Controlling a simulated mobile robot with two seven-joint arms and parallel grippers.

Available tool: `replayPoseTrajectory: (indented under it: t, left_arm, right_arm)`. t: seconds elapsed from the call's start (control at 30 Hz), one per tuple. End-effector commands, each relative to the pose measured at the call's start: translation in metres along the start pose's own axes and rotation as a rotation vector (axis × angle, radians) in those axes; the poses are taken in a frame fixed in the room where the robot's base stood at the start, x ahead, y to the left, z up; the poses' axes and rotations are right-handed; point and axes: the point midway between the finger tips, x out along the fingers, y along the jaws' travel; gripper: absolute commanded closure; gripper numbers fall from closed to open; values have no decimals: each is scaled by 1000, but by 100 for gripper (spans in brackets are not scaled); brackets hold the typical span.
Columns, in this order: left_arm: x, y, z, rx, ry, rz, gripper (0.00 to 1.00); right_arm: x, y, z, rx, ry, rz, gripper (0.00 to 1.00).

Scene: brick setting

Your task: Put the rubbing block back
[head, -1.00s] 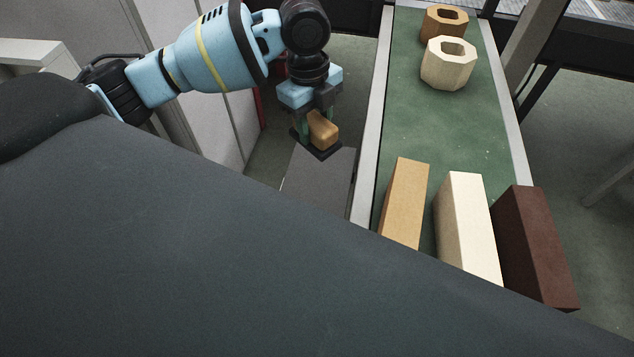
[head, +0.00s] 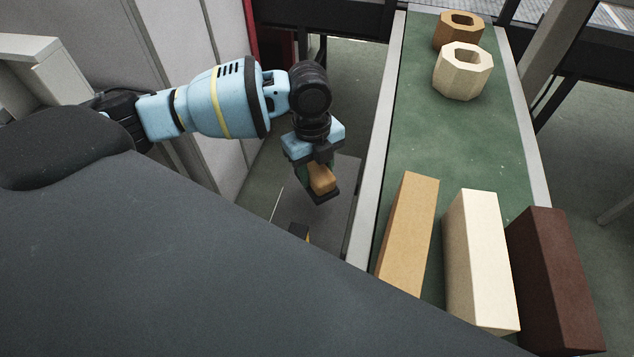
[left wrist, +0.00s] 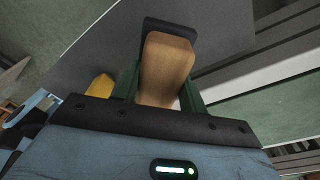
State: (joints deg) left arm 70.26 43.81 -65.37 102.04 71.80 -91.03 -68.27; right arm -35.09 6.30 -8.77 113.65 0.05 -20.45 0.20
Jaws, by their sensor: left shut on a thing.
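The rubbing block (head: 322,182) has a tan wooden grip and a flat black base. My left gripper (head: 315,175) is shut on the wooden grip, and the base hangs below the fingers, slightly tilted in the picture. In the left wrist view the block (left wrist: 167,66) sits between the two green fingers of the gripper (left wrist: 160,88). A grey flat surface (head: 338,228) lies beneath the block; the block appears above it, but I cannot tell the exact gap. My right gripper is not in view.
A yellow and black item (head: 301,232) stands near the grey surface, partly hidden by my body. To the right runs a green belt (head: 455,140) with pale edges. It carries a tan brick (head: 410,225), a cream brick (head: 478,255), a dark brown brick (head: 555,280) and two hollow blocks (head: 463,72).

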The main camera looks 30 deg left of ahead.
Motion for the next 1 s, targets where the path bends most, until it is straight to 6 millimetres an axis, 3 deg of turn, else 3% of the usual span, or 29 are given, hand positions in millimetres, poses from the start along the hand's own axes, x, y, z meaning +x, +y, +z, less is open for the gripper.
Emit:
replayPoseTrajectory:
  t: [0.13,0.43,0.9,0.93,1.0]
  left_arm:
    - [3,0,0,0,0,-1,87]
    - [44,0,5,-1,0,-1,87]
    - [51,0,6,0,0,-2,87]
    - [52,0,6,0,-1,-1,56]
    - [51,0,6,0,-1,-1,47]
  right_arm:
    - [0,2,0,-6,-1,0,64]
    - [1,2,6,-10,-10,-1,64]
    - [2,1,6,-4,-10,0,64]
    - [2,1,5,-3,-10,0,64]
    - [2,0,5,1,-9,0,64]
